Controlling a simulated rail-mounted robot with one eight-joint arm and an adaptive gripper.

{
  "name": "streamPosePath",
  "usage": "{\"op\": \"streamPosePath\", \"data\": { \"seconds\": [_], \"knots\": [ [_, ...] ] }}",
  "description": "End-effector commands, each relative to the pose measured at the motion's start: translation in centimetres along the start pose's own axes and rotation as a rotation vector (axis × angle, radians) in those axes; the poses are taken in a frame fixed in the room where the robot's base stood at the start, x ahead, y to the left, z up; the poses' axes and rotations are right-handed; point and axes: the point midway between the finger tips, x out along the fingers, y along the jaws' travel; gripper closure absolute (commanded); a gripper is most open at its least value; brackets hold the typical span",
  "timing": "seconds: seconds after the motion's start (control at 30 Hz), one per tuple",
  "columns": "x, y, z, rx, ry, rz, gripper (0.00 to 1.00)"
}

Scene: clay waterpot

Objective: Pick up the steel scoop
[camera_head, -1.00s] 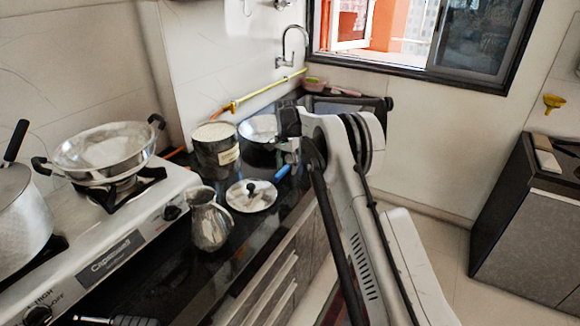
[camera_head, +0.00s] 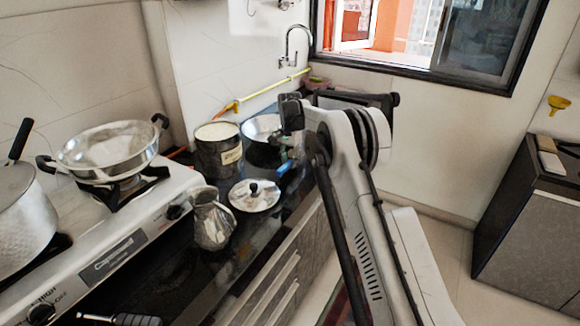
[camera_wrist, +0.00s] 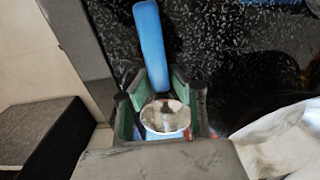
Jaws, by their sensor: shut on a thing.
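The steel scoop has a blue handle and a round shiny bowl. In the wrist view its bowl (camera_wrist: 165,117) lies between the green-padded fingers of my gripper (camera_wrist: 162,98), and the handle points up the picture. My gripper is shut on the scoop near the bowl. In the head view my gripper (camera_head: 289,148) is over the dark counter, and only the blue handle (camera_head: 285,168) shows clearly. The bowl is hidden there by the gripper. I cannot tell how far the scoop is above the counter.
A steel pan (camera_head: 262,130) stands behind the gripper, with a dark canister (camera_head: 219,150) to its left. A lid (camera_head: 255,197) and a metal pitcher (camera_head: 212,222) stand nearer. A stove with a wok (camera_head: 108,150) is at left. Floor is free right of the counter.

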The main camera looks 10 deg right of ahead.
Motion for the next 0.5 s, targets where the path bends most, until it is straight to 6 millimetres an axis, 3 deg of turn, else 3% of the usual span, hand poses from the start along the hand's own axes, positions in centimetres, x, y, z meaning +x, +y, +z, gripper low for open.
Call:
{"op": "streamPosePath", "data": {
  "seconds": [0.07, 0.5],
  "knots": [
    [-1.7, 0.0, 0.0, 0.000, 0.000, 0.000, 1.00],
    [-7.1, -4.9, 7.6, -0.002, 0.000, 0.000, 1.00]
  ]
}}
